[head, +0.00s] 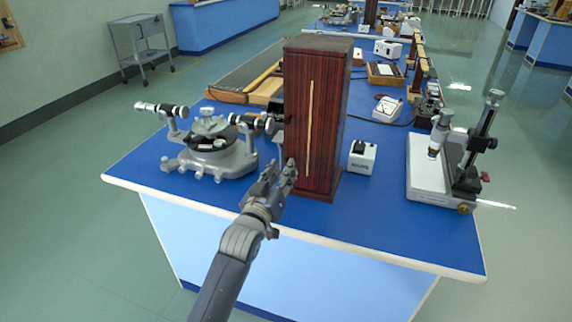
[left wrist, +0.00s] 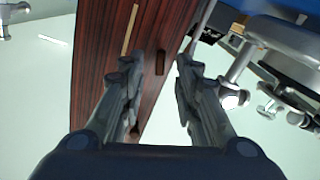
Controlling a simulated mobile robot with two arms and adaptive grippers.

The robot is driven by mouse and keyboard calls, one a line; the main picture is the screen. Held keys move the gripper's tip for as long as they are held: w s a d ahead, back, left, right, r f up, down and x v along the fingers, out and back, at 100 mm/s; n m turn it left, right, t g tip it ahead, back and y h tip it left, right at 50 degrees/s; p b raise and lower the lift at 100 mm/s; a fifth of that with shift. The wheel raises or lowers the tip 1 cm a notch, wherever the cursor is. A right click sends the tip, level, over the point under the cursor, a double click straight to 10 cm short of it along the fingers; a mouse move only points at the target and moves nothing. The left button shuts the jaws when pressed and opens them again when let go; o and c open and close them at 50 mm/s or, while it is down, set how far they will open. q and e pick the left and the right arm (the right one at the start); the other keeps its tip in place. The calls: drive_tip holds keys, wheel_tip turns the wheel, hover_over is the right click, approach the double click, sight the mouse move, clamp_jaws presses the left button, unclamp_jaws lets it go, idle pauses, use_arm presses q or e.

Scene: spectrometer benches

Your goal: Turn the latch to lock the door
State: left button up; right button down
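A tall dark reddish wooden cabinet (head: 315,120) stands upright on the blue bench, with a pale vertical strip on its front face. In the left wrist view the cabinet (left wrist: 98,50) appears tilted. A small dark bar, seemingly the latch (left wrist: 160,65), shows on its face between my fingertips; I cannot pick it out in the head view. My left gripper (head: 281,174) is at the lower left of the cabinet front. Its fingers are apart in the left wrist view (left wrist: 161,72), one on each side of the bar; contact is unclear. My right gripper is not in view.
A grey spectrometer (head: 212,155) stands close left of the cabinet. A small white box (head: 362,157) sits to its right, and a microscope-like instrument (head: 440,165) stands farther right. The blue bench top (head: 385,225) is clear at the front right.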

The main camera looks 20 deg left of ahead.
use_arm(q)
drive_tip(key=shift+w+d, duration=0.1)
drive_tip(key=shift+w, duration=1.6)
